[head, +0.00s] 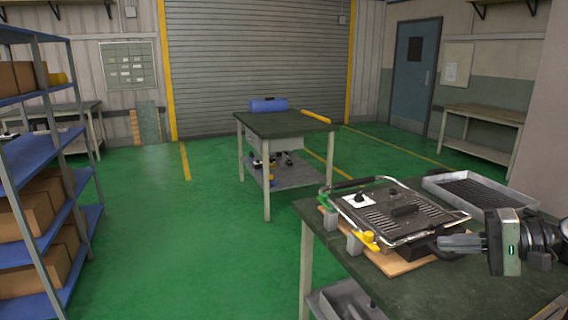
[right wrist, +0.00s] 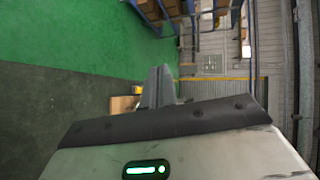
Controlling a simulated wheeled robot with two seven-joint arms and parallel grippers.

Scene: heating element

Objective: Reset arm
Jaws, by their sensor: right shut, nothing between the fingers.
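My right gripper (head: 462,243) comes in from the right edge of the head view, above the right end of the near workbench. Its fingers point left toward the heating element, a grill-like device (head: 400,215) with a ribbed dark plate and metal frame. The fingers are shut with nothing between them. In the right wrist view the shut fingers (right wrist: 158,88) show as a narrow grey wedge. The heating element sits on a wooden board (head: 400,265) on the dark green bench. I cannot tell whether the fingertips touch its frame. My left gripper is not in view.
A grey tray (head: 435,184) lies behind the heating element. Yellow and green clamps (head: 368,240) sit at its left side. A second table (head: 285,125) with a blue roll (head: 268,104) stands mid-room. Blue shelves (head: 55,130) with boxes stand left. The green floor between is free.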

